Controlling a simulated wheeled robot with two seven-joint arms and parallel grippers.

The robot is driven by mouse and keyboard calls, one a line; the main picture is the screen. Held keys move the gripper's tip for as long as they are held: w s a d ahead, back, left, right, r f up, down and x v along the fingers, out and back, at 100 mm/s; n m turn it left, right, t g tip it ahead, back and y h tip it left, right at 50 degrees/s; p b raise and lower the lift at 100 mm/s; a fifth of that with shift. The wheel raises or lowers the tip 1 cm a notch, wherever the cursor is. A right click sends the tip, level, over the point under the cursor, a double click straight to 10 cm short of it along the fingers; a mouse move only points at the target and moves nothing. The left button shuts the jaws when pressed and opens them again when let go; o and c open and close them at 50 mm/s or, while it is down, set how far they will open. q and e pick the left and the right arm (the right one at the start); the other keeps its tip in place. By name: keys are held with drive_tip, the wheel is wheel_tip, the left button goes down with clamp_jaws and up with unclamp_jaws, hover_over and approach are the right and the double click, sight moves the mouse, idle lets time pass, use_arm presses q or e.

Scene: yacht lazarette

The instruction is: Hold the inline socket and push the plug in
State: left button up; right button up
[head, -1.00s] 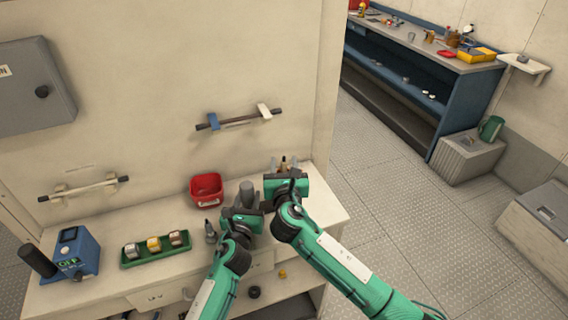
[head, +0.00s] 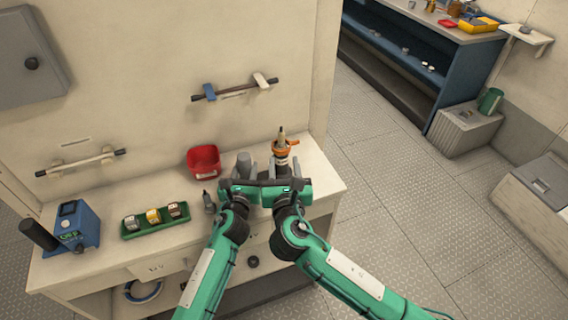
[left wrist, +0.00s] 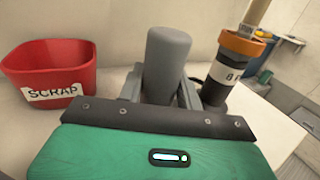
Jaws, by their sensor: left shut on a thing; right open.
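A plain grey upright cylinder (left wrist: 168,62), apparently the inline socket, stands between the fingers of my left gripper (head: 243,174). That gripper is shut on it. The cylinder's top also shows in the head view (head: 243,160); its lower part is hidden. To its right is a dark cylinder with an orange collar, a white label and a tan rod rising from its top, apparently the plug (left wrist: 233,66); it also shows in the head view (head: 286,150). My right gripper (head: 284,168) is open at this plug, on its near side. I cannot tell whether its fingers touch it.
A red bin marked SCRAP (head: 204,159) stands left of the grey cylinder. A small grey object (head: 209,201), a green tray with several blocks (head: 156,229) and a blue device (head: 75,230) are further left. A wall rail (head: 233,90) is behind.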

use_arm(q)
drive_tip(key=o, duration=1.3)
drive_tip(key=s, duration=0.4)
drive_tip(key=s+a, duration=0.1)
drive_tip(key=s, duration=0.7)
drive_tip(key=shift+a, duration=0.4)
